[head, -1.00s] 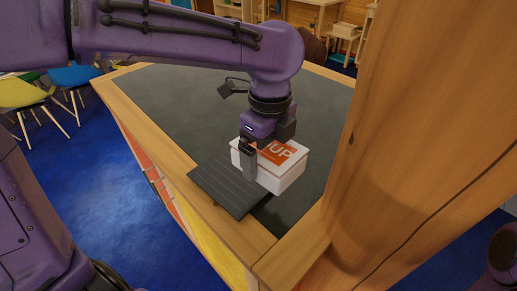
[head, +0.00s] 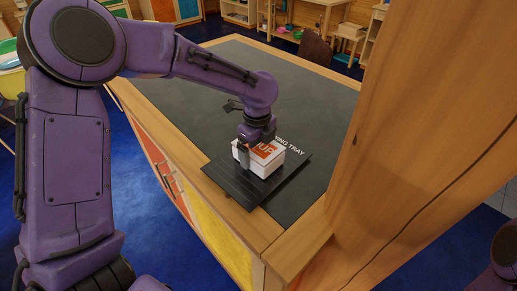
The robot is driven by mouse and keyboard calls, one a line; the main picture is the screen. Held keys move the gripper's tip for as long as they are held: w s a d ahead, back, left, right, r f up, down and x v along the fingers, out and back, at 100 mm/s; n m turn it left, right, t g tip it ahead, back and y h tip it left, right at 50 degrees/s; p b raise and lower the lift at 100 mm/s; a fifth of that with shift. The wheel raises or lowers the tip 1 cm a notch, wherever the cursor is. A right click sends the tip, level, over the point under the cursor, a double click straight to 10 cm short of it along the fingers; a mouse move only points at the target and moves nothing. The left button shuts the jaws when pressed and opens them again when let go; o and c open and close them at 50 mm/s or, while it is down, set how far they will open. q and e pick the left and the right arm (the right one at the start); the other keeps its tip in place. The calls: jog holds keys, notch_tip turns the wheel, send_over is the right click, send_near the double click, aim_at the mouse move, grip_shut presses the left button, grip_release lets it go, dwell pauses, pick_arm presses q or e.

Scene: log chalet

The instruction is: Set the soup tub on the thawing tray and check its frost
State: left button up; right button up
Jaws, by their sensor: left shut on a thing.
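The soup tub (head: 266,165) is a white box with an orange label whose visible letters read "UP". It is over the dark ribbed thawing tray (head: 237,190) and looks to be resting on it, though its underside is hidden. The tray lies on the dark counter top, and part of the lettering beside it reads "ING TRAY". My left gripper (head: 243,154) comes down from above and is shut on the tub's near left side. My right gripper is not in view; only a bit of purple arm shows at the lower right edge.
A thick wooden post (head: 405,150) rises at the right, close to the counter's corner. The dark counter top (head: 210,110) is clear beyond the tray. The counter's wooden rim (head: 185,150) runs along the left, above orange and yellow fronts. Shelves and stools stand at the back.

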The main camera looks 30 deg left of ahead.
pick_arm(q)
jog(key=shift+w+f, duration=0.1)
jog(key=shift+w, duration=0.1)
jog(key=o, duration=1)
jog(key=shift+s+d, duration=0.1)
jog(key=shift+s, duration=0.1)
jog(key=shift+r, duration=0.4)
notch_tip(320, 180, up, 11)
jog(key=shift+r+b, duration=0.15)
jog(key=shift+b, duration=0.65)
